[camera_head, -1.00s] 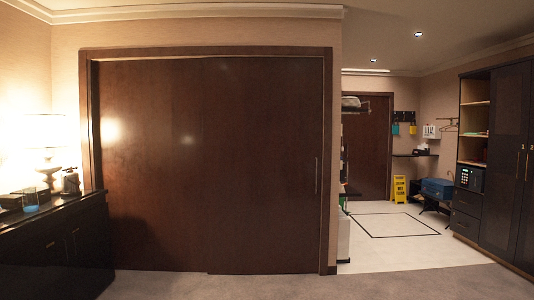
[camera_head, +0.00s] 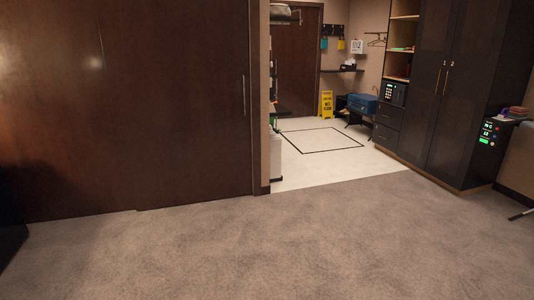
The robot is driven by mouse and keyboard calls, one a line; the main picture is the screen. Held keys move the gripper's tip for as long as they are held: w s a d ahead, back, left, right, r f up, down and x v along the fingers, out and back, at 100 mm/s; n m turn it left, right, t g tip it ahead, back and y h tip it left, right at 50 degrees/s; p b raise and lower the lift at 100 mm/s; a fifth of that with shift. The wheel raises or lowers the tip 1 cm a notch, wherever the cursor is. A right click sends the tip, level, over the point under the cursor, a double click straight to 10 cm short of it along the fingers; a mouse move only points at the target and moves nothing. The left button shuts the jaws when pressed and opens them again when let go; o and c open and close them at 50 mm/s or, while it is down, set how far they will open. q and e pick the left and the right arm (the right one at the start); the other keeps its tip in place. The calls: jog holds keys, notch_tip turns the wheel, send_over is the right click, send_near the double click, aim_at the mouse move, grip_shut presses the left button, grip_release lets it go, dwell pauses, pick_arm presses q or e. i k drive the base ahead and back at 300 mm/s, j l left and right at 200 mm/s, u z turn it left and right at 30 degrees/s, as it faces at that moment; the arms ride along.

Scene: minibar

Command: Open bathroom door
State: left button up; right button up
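A wide dark brown sliding door (camera_head: 170,110) fills the left of the head view. It is closed, with one panel overlapping the other. A slim vertical handle (camera_head: 244,95) sits near its right edge. Another brown door (camera_head: 297,50) stands shut at the far end of the entry area; the frames do not label which is the bathroom door. Neither of my grippers shows in the view.
Grey carpet (camera_head: 270,245) lies clear in front of the sliding door. Pale tiles (camera_head: 310,165) cover the entry. A yellow wet-floor sign (camera_head: 326,104) and a blue case (camera_head: 362,104) stand there. A dark wardrobe (camera_head: 455,95) lines the right, and a dark shape is at the left edge.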

aim_at(178, 71)
jog(key=i+u, duration=0.4)
jog(key=i, duration=1.75)
